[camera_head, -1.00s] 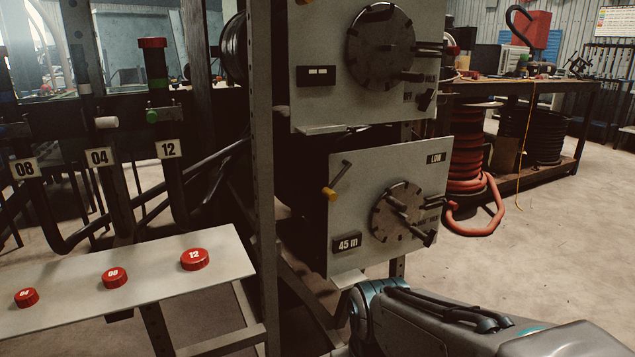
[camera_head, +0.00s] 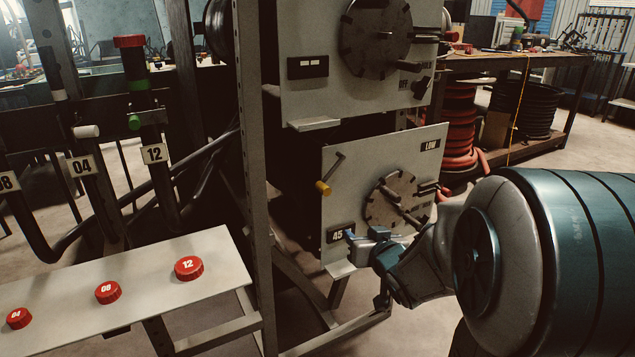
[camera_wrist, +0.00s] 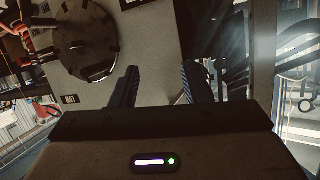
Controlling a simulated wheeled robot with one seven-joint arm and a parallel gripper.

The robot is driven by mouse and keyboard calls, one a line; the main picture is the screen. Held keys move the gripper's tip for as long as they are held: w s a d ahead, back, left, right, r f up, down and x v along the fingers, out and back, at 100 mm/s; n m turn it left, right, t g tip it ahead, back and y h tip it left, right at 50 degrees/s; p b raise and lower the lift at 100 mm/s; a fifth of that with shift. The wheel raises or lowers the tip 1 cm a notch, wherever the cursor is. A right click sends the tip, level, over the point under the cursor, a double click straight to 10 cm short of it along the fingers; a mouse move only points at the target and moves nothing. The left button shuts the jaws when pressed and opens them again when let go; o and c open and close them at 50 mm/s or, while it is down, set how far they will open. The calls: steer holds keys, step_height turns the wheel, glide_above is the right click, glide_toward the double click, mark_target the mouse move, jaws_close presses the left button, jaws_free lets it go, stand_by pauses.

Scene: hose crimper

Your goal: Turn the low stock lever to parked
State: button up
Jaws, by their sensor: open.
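The lower grey panel (camera_head: 335,215) carries a black LOW label (camera_head: 431,145) and a length sign reading 45, partly covered by my gripper. A thin lever with a yellow end (camera_head: 323,187) hangs slanted down-left on its upper left. Right of it is a dark round disc (camera_head: 385,205) with pegs, also in the wrist view (camera_wrist: 85,45). Lettering and dark parts right of the disc are too small or covered to read. My gripper (camera_head: 362,236) is open and empty in front of the panel's lower edge; its fingers (camera_wrist: 160,72) stand apart in the wrist view.
An upper panel (camera_head: 305,95) with its own disc and black switch is directly above. A steel upright (camera_head: 250,180) stands left of both panels. A red hose reel (camera_head: 460,120) stands behind at right.

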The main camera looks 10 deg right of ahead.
mark_target(327, 193)
step_height(327, 193, up, 5)
steer(key=a+n+t+y+p, duration=0.1)
steer(key=a+t+y, duration=0.1)
steer(key=t+y, duration=0.15)
steer(key=shift+g+y, duration=0.25)
steer(key=shift+g, duration=0.2)
steer(key=b+x, duration=0.1)
steer(key=x, duration=0.6)
steer(key=b+x, duration=0.2)
steer(key=x, duration=0.5)
steer(key=shift+w+d+f, duration=0.1)
steer(key=shift+w+f, duration=0.05)
steer(key=shift+f, duration=0.05)
